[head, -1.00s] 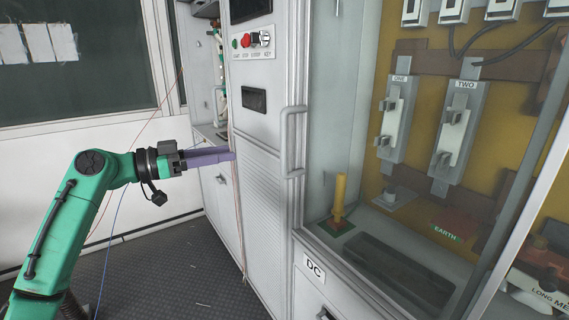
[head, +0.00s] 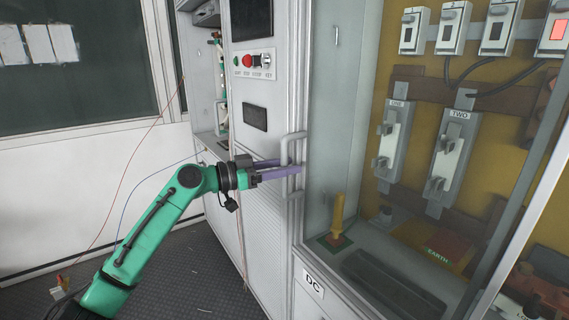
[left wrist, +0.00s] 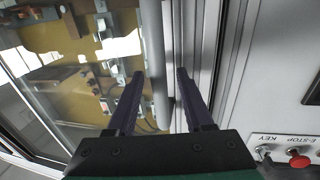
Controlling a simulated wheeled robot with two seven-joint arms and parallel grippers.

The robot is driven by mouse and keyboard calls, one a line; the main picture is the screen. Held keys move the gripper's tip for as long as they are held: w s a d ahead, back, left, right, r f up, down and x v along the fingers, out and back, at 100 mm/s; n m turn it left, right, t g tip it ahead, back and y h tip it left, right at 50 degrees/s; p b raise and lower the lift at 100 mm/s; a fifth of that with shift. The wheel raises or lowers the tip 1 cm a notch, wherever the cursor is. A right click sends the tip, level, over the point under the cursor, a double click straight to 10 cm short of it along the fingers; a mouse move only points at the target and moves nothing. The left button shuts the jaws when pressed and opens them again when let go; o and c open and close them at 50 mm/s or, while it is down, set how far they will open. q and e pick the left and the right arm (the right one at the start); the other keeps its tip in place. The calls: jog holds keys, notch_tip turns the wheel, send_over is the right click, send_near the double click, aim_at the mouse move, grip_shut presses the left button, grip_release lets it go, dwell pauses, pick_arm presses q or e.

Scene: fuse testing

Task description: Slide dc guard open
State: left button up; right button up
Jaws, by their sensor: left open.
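The dc guard (head: 350,120) is a clear panel over the bay above the "DC" label (head: 313,283). Its upright grey handle (head: 284,150) is at the bay's left edge. In the left wrist view the handle bar (left wrist: 155,50) runs lengthwise between the two open fingers (left wrist: 159,74), nearer the left one. I cannot tell whether a finger touches it. My right gripper is not in view.
Behind the guard are switches marked ONE (head: 393,140) and TWO (head: 450,155), a yellow post (head: 338,215) and an EARTH block (head: 445,248). A control panel with a red stop button (head: 247,60) is above left of the handle.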

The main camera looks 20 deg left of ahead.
pick_arm(q)
grip_shut()
dwell(1.3)
